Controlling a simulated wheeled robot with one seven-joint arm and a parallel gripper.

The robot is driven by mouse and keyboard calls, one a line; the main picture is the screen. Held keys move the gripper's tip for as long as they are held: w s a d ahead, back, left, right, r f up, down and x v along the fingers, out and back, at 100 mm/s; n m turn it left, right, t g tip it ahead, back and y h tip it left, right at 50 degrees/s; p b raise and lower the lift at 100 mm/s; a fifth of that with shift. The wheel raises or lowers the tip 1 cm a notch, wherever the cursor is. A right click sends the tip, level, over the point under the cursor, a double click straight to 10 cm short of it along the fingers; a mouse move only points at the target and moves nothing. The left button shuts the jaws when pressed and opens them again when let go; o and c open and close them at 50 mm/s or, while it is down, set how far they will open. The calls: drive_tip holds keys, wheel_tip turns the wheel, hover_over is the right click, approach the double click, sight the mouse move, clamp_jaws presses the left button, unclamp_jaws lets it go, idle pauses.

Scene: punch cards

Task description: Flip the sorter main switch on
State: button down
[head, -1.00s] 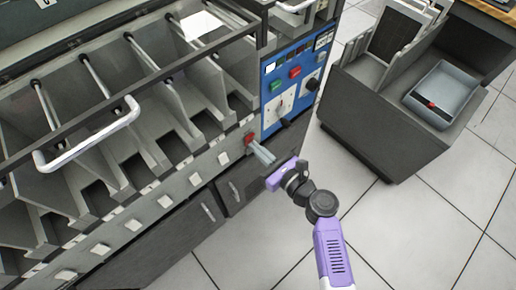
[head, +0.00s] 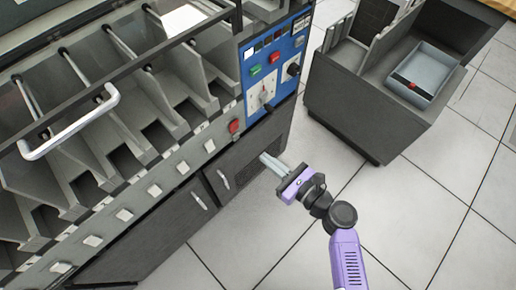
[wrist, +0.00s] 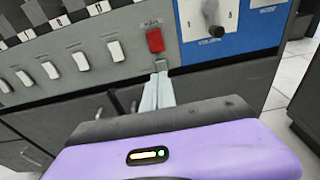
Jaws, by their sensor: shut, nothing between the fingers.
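A red rocker switch (head: 234,126) sits at the right end of a row of white switches on the sorter's grey front strip. It also shows in the wrist view (wrist: 155,40), with a small label above it that is too small to read. I cannot tell which way the rocker is tilted. My gripper (head: 265,158) is shut and empty. In the head view its tips are apart from the red switch, below and to the right. In the wrist view the shut fingertips (wrist: 161,70) point toward the switch, just under it.
A blue control panel (head: 251,80) with buttons and a black-handled selector (head: 264,94) is right of the switch. White switches (head: 182,170) run left. Dark cabinet doors (head: 230,172) lie below. A grey bin unit (head: 345,112) stands right, with clear floor between.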

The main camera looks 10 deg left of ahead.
drive_tip(key=shift+s+d+f, duration=0.2)
drive_tip(key=shift+s+d, duration=0.7)
drive_tip(key=shift+d, duration=0.3)
drive_tip(key=s+d+r+n+t+h+p, duration=0.25)
drive_tip(key=d+n+h, duration=0.25)
drive_tip(key=d+n, duration=0.3)
drive_tip(key=s+d+r+n+t+h+p, duration=0.1)
drive_tip(key=s+d+r+n+t+h, duration=0.15)
drive_tip(key=s+d+n+h, duration=0.35)
drive_tip(key=s+d+r+n+h+p, duration=0.1)
drive_tip(key=s+r+n, duration=0.4)
drive_tip(key=s+r, duration=0.5)
drive_tip(key=s+d+r+n+h+p, duration=0.1)
drive_tip(key=s+d+r+n+p, duration=0.3)
drive_tip(key=s+r, duration=0.6)
wheel_tip(320, 180, up, 3)
drive_tip(key=n+p, duration=0.1)
drive_tip(key=n, duration=0.1)
drive_tip(key=shift+s+d+f+n, duration=0.2)
drive_tip(key=shift+s+n, duration=0.1)
drive_tip(key=shift+s, duration=0.05)
